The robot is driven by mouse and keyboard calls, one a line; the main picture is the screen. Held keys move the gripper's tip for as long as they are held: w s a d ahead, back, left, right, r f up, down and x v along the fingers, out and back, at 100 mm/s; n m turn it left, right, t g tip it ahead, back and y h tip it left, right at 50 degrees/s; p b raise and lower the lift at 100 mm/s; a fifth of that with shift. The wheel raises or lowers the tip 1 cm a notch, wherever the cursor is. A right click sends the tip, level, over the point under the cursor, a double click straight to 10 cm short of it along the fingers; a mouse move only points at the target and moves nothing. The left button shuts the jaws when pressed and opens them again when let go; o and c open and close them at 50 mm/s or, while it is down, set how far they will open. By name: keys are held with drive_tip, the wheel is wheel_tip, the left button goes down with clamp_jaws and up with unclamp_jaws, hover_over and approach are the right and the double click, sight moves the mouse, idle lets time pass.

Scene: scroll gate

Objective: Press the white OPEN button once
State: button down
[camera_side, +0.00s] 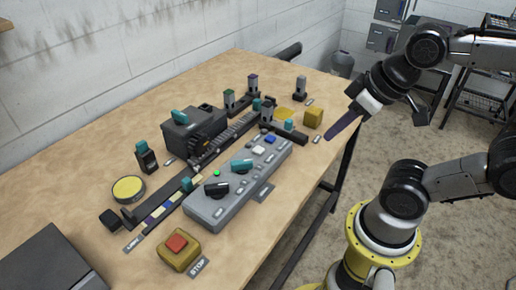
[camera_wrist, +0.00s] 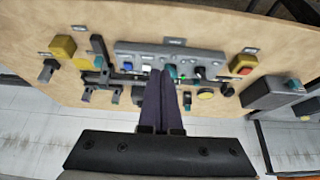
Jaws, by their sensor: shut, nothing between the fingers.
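A grey control panel (camera_side: 205,207) lies near the table's front edge; it also shows in the wrist view (camera_wrist: 122,47). The small white button (camera_side: 258,150) sits on it beside a blue button (camera_side: 270,139). In the wrist view the white button (camera_wrist: 147,68) shows just left of my fingertips. The panel also carries a teal knob (camera_side: 241,165), a black knob (camera_side: 216,189) and a green light (camera_side: 216,173). My gripper (camera_side: 329,139) has its dark fingers shut and empty, pointing down-left near the table's right edge, apart from the panel.
A yellow box with a red STOP button (camera_side: 177,243) stands at the front. A yellow block (camera_side: 313,117) is near my fingers. Behind the panel are a dark track (camera_side: 215,152), a black box (camera_side: 190,135), several small posts and a yellow disc (camera_side: 128,188).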

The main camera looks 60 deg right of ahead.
idle(0.3)
drive_tip(key=w+d+r+n+t+h, duration=0.1)
drive_tip(key=w+d+r+t, duration=0.1)
drive_tip(key=w+r, duration=0.15)
drive_tip(key=w+d+r+t+h, duration=0.2)
drive_tip(key=w+d+t, duration=0.1)
drive_tip(key=w, duration=0.2)
drive_tip(key=n+g+y, duration=0.2)
drive_tip(key=n+y, duration=0.3)
drive_tip(key=n, duration=0.5)
hover_over(263, 150)
wheel_tip(263, 150, down, 11)
drive_tip(key=shift+w, duration=0.1)
drive_tip(key=shift+f, duration=4.35)
